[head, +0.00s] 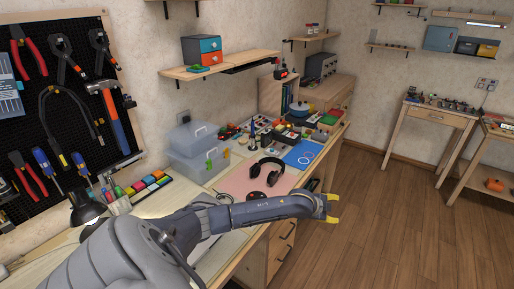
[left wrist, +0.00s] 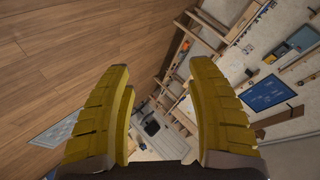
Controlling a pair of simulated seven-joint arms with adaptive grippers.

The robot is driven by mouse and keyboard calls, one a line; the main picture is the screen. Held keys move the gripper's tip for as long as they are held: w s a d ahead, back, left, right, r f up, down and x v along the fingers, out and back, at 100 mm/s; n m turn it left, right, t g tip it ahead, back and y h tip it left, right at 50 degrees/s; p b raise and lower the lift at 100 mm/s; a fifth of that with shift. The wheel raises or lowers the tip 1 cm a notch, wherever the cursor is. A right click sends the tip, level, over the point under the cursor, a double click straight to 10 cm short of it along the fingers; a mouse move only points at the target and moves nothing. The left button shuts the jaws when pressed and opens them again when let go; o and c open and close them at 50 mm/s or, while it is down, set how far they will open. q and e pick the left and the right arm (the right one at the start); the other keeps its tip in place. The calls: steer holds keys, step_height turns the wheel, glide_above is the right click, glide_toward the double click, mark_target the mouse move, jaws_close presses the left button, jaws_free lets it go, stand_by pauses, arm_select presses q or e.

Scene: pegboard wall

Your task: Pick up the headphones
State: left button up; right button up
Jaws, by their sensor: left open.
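The black headphones (head: 266,172) lie on a pink mat (head: 238,184) on the wooden workbench, near the middle of the head view. My left arm reaches across the front of the bench. My left gripper (head: 331,207), with yellow fingertips, is past the bench's front edge, to the right of and nearer than the headphones, apart from them. In the left wrist view the yellow fingers (left wrist: 160,115) are spread apart with nothing between them. The headphones cannot be made out in that view. My right gripper is in neither view.
A grey lidded box (head: 193,150) stands behind the mat at left. A blue sheet (head: 303,154) and several small tools lie beyond the headphones. A black desk lamp (head: 88,210) and a pegboard (head: 60,110) are at left. The floor (head: 400,215) at right is clear.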

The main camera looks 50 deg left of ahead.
arm_select(q)
step_height(320, 180, up, 7)
steer(key=s+m, duration=0.1)
steer(key=m, duration=0.2)
steer(key=m+t+y, duration=0.2)
steer(key=m+y, duration=0.4)
steer(key=m, duration=1.1)
glide_toward(257, 165)
steer(key=shift+x, duration=2.15)
steer(key=shift+w, duration=0.1)
steer(key=shift+x, duration=2.55)
jaws_close()
